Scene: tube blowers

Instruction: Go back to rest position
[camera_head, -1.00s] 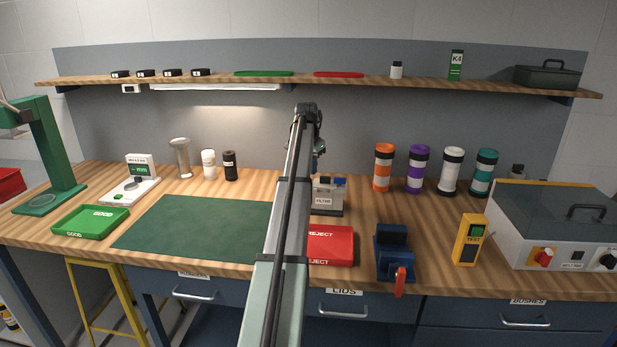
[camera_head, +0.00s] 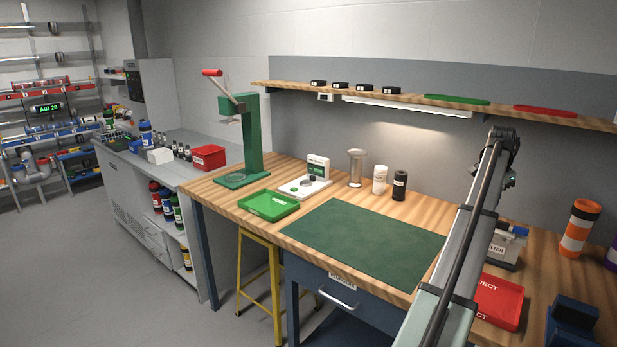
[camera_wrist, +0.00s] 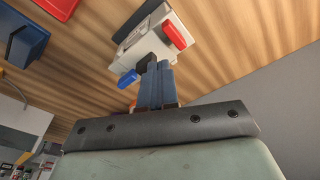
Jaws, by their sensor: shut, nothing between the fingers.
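My arm rises over the bench in the head view, with its upper bend in front of the grey back panel; the gripper end is hidden behind it there. In the wrist view my gripper (camera_wrist: 157,68) has its two blue-grey fingers together, with nothing between them. Beyond the fingertips is a pale box with a red part and a blue part (camera_wrist: 165,35), apart from or overlapping the fingers; I cannot tell which. A labelled grey box (camera_head: 504,246) stands on the bench just right of my arm in the head view.
A green mat (camera_head: 365,240) lies left of my arm. A red reject tray (camera_head: 500,302) and a blue fixture (camera_head: 572,325) are right of it. A green tray (camera_head: 268,205) and a green press (camera_head: 252,140) stand further left. A shelf (camera_head: 440,104) runs above.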

